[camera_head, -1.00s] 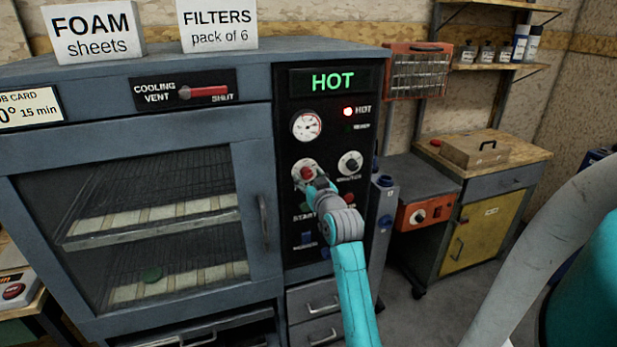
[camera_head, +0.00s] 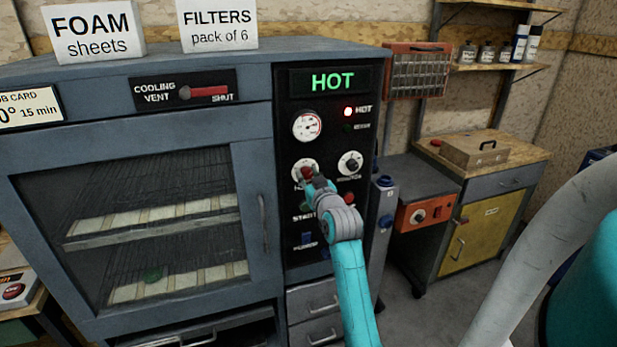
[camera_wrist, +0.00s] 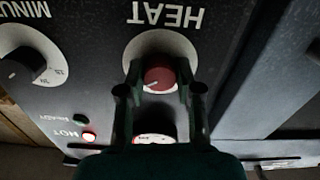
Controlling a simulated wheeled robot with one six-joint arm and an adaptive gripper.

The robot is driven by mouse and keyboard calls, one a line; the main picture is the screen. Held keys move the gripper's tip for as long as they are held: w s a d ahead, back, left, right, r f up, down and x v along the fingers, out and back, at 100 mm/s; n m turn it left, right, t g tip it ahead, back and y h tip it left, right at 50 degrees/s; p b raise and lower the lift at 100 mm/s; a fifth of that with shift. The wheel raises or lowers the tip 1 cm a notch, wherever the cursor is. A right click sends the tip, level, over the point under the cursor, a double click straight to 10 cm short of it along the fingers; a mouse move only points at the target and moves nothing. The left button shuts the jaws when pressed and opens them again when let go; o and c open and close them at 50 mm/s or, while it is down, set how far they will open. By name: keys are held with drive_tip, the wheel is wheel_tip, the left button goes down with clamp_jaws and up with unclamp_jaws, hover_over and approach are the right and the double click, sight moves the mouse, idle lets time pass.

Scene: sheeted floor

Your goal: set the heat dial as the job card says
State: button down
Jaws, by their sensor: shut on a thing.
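The red heat dial (camera_head: 307,173) sits on a pale round plate on the oven's black control panel. It also shows in the wrist view (camera_wrist: 160,76), upside down below the word HEAT, with a white pointer mark. My gripper (camera_head: 312,180) is shut on the dial, one finger on each side; its fingertips show in the wrist view (camera_wrist: 159,90). The job card (camera_head: 30,107) at the left is cut off by the picture edge; "0°" and "15 min" are readable. The display (camera_head: 332,81) reads HOT and the red HOT lamp (camera_head: 348,112) is lit.
The minutes dial (camera_head: 350,163) is right of the heat dial. A round gauge (camera_head: 307,125) is above it. Start and power controls are below, partly behind my arm. The cooling vent lever (camera_head: 203,92) points to SHUT. The oven door (camera_head: 255,165) is closed.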

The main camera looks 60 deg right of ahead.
drive_tip(key=n, duration=0.5)
drive_tip(key=shift+n, duration=0.3)
drive_tip(key=n, duration=0.5)
drive_tip(key=shift+n, duration=0.3)
idle(0.3)
drive_tip(key=c, duration=0.8)
unclamp_jaws()
drive_tip(key=shift+o, duration=0.2)
drive_tip(key=v, duration=1.2)
